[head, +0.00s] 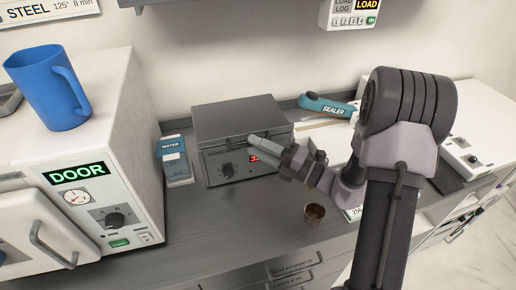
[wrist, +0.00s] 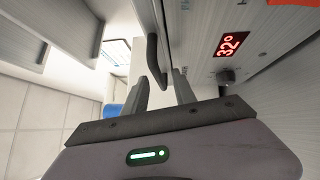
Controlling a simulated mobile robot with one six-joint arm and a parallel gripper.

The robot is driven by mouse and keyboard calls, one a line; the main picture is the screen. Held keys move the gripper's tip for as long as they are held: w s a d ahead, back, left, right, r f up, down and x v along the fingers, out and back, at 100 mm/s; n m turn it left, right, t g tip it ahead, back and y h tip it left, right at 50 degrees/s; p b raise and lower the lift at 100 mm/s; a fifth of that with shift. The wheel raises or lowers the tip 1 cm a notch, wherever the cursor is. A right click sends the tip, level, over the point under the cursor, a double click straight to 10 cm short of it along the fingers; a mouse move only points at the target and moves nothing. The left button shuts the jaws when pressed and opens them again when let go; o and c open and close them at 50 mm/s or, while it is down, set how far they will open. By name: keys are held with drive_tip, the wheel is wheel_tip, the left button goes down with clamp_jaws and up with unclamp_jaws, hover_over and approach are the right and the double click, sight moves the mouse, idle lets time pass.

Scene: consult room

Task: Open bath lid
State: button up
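The bath is a grey box (head: 214,163) with a flat grey lid (head: 240,115), which lies shut on top. Its front has a black knob and a red display, which reads 32° in the wrist view (wrist: 230,43). A dark bar handle (wrist: 155,65) stands out at the lid's front edge. My gripper (head: 259,144) is at the bath's front, close to this handle. In the wrist view my two fingers (wrist: 162,92) are apart, with the handle's end just ahead of the gap between them. I cannot tell whether they touch it. Nothing is held.
A white machine with a DOOR sign (head: 85,175) and a blue mug (head: 48,88) on top stands at left. Blue-and-white WATER packs (head: 175,160) sit beside the bath. A sealer (head: 328,106) lies behind right. A small brown cup (head: 314,213) stands near the counter's front.

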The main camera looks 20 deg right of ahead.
clamp_jaws()
idle(1.4)
